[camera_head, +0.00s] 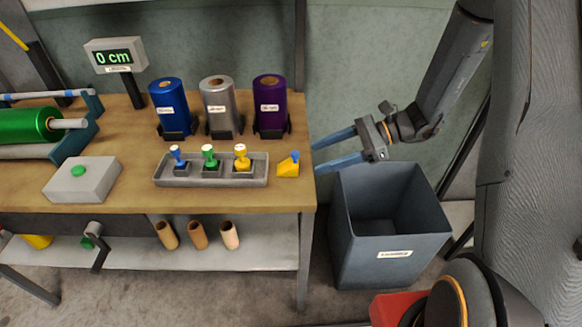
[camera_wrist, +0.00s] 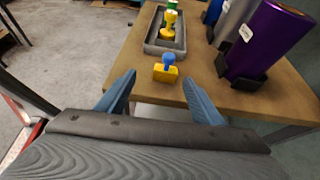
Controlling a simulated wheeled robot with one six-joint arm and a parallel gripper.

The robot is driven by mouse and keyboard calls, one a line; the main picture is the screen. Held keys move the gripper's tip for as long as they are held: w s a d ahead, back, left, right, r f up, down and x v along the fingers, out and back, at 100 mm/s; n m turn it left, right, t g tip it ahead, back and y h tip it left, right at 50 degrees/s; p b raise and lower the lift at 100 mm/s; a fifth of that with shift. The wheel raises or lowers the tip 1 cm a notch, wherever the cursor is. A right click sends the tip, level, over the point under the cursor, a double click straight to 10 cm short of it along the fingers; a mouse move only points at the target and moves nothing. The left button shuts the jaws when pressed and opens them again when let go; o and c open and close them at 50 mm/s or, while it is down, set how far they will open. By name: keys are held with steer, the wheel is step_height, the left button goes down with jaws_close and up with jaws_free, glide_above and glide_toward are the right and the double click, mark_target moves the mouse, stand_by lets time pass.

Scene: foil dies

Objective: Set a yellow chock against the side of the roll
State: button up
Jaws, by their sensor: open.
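The yellow chock (camera_head: 288,168) with a blue knob sits on the table's right end, just right of the grey tray. In the wrist view the chock (camera_wrist: 166,72) stands ahead, between the lines of my fingers and apart from them. My gripper (camera_head: 333,151) is open and empty, off the table's right edge; its blue fingers (camera_wrist: 160,92) also show in the wrist view. Three rolls stand upright at the back in dark holders: blue (camera_head: 170,100), silver (camera_head: 217,104) and purple (camera_head: 268,104). A green roll (camera_head: 28,125) lies on a stand at the far left.
The grey tray (camera_head: 160,182) holds blue-, green- and yellow-topped dies. A white box (camera_head: 80,180) with a green button and a display reading "0 cm" (camera_head: 115,57) stand left. A grey bin (camera_head: 390,215) is below my gripper. Cardboard tubes (camera_head: 198,235) are on the lower shelf.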

mark_target(297, 161)
steer(key=shift+m+t, duration=0.4)
steer(key=p+x, duration=0.1)
steer(key=x, duration=0.1)
steer(key=p+x, duration=0.1)
steer(key=x, duration=0.2)
steer(key=w+p+x, duration=0.1)
steer(key=x, duration=0.1)
steer(key=shift+a+f, duration=0.2)
steer(key=shift+a, duration=0.1)
steer(key=shift+y, duration=0.3)
steer(key=shift+c, duration=0.4)
steer(key=c, duration=1.2)
steer(key=shift+r, duration=0.1)
